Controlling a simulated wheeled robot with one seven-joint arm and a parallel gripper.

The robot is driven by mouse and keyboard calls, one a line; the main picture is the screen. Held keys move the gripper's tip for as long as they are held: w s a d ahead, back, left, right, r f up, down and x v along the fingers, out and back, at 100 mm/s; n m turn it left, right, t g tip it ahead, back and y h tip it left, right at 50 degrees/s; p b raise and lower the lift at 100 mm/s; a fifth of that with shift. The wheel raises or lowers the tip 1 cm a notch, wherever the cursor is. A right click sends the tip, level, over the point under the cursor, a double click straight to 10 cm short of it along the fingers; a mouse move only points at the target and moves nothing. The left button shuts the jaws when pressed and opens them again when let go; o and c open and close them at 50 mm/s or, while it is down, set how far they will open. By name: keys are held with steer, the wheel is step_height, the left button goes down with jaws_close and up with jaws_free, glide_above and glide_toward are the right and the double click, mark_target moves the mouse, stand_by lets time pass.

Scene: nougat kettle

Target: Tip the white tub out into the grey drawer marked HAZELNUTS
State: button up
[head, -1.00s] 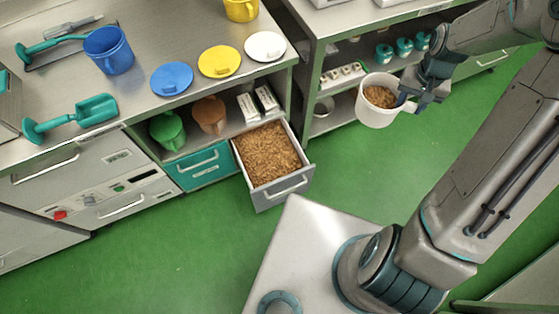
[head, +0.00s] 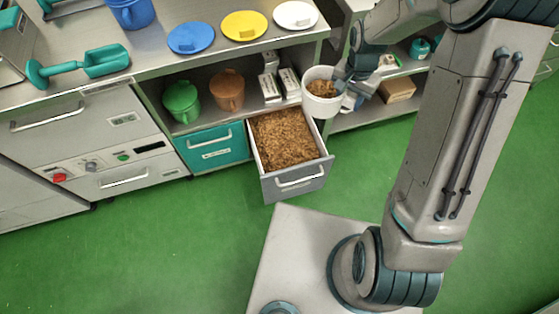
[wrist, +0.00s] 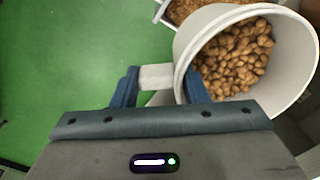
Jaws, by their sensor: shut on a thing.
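My gripper (wrist: 160,85) is shut on the handle of the white tub (head: 319,106). The tub holds brown nuts, and in the wrist view the nuts (wrist: 235,60) lie inside it. The tub is off the ground beside the right back corner of the open grey drawer (head: 295,184). The drawer is pulled out and full of brown nuts or pieces (head: 284,138). Part of the drawer also shows at the top of the wrist view, next to the tub's rim. Any label on the drawer is too small to read.
A shut teal drawer (head: 215,148) is left of the grey one. Lids, a blue jug and a teal scoop lie on the counter. Green floor is clear in front.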

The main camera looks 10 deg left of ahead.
steer(key=s+a+f+m+g+y+b, duration=0.1)
steer(key=s+a+f+m+b, duration=0.2)
steer(key=a+f+b, duration=0.5)
steer(key=s+a+f+m+b, duration=0.2)
steer(key=a+f+m+b, duration=0.15)
steer(key=f+b, duration=0.7)
steer(key=s+a+f+m+g+y+b, duration=0.1)
steer(key=s+a+f+m+b, duration=0.15)
steer(key=a+f+b, duration=0.5)
steer(key=w+d+r+g+y+p, duration=0.3)
steer(key=w+d+g+y, duration=0.3)
steer(key=g+y, duration=0.5)
steer(key=shift+w+d+r+n+g+y, duration=0.2)
steer(key=shift+d+n+g+y, duration=0.1)
steer(key=shift+d+g, duration=0.55)
steer(key=w+d+g+y+b, duration=0.1)
steer(key=g, duration=0.1)
steer(key=w+d+g+y+b, duration=0.1)
steer(key=y, duration=0.1)
steer(key=shift+w+r+g, duration=0.15)
steer(key=shift+w+g, duration=0.15)
steer(key=shift+g, duration=0.05)
steer(key=shift+w+d+r+g+y+b, duration=0.2)
steer(key=shift+w+r+g+y+b, duration=0.1)
steer(key=shift+g, duration=0.1)
